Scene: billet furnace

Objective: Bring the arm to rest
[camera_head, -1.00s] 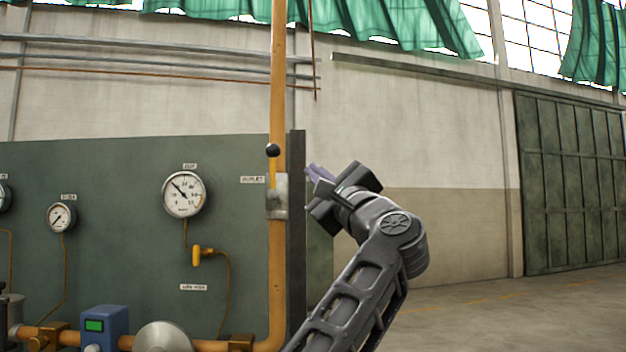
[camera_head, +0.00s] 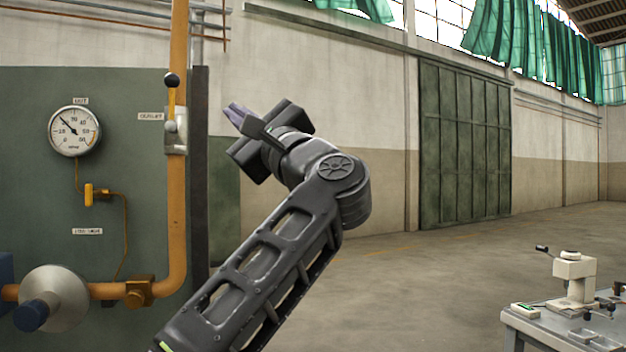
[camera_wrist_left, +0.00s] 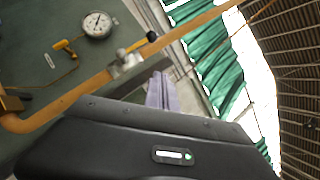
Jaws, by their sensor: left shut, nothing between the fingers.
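My left gripper (camera_head: 237,114) is raised in front of the wall, just right of the orange pipe and the dark post in the head view. Its purple fingers are shut with nothing between them, and they point up and left. The fingers also show in the left wrist view (camera_wrist_left: 161,92), above the dark gripper body. The gripper looks apart from the valve lever (camera_head: 172,82) on the pipe, though the depth between them is hard to judge. My right gripper is in neither view.
A green panel (camera_head: 40,200) with a round gauge (camera_head: 74,131) and an orange pipe (camera_head: 177,220) stands at left. A grey table (camera_head: 540,325) with a white device (camera_head: 574,280) is at lower right. Open floor (camera_head: 430,270) lies between, before a green door (camera_head: 465,145).

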